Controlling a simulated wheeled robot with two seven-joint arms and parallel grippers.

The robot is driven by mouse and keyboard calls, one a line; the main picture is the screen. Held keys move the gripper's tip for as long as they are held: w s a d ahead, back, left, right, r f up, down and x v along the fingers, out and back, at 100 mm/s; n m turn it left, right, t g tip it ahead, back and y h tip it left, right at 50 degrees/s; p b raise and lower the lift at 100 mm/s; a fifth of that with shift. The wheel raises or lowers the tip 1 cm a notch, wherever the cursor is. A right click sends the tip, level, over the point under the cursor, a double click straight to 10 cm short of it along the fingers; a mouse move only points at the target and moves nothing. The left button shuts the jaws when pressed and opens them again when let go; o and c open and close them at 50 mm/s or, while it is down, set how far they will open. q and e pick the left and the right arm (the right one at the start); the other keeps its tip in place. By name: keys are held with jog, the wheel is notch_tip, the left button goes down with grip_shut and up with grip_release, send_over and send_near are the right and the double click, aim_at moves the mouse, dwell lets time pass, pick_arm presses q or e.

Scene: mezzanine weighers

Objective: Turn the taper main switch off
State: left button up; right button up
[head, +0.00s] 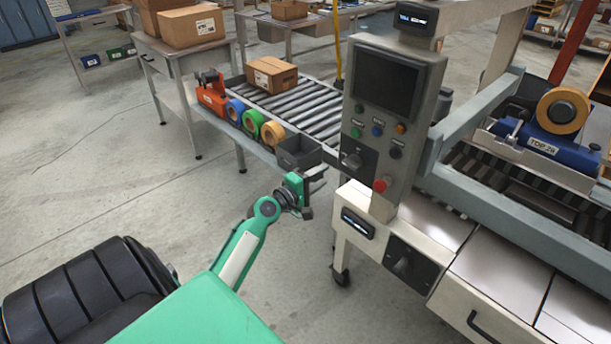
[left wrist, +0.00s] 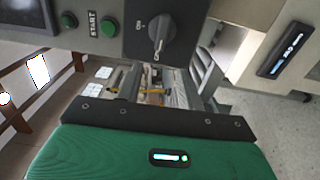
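The taper's grey control panel (head: 385,120) stands on a post, with a screen, several coloured buttons and a red stop button. A rotary switch (head: 352,160) sits on its lower left. In the left wrist view a dark rotary knob (left wrist: 158,32) shows near the top, beside small lettering; I cannot read its setting for certain. My right gripper is not in view.
A roller conveyor (head: 310,108) with a carton (head: 271,74) runs behind. Tape rolls (head: 250,122) and a dark bin (head: 298,152) line its near side. The taper's frame (head: 500,215) blocks the right. Floor is open at left.

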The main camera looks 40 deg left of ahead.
pick_arm(q)
jog(key=shift+s+a+b, duration=0.15)
jog(key=shift+s+b, duration=0.05)
jog(key=shift+s, duration=1.1)
jog(key=shift+s+a+b, duration=0.1)
jog(key=shift+s+b, duration=0.05)
jog(key=shift+s, duration=1.15)
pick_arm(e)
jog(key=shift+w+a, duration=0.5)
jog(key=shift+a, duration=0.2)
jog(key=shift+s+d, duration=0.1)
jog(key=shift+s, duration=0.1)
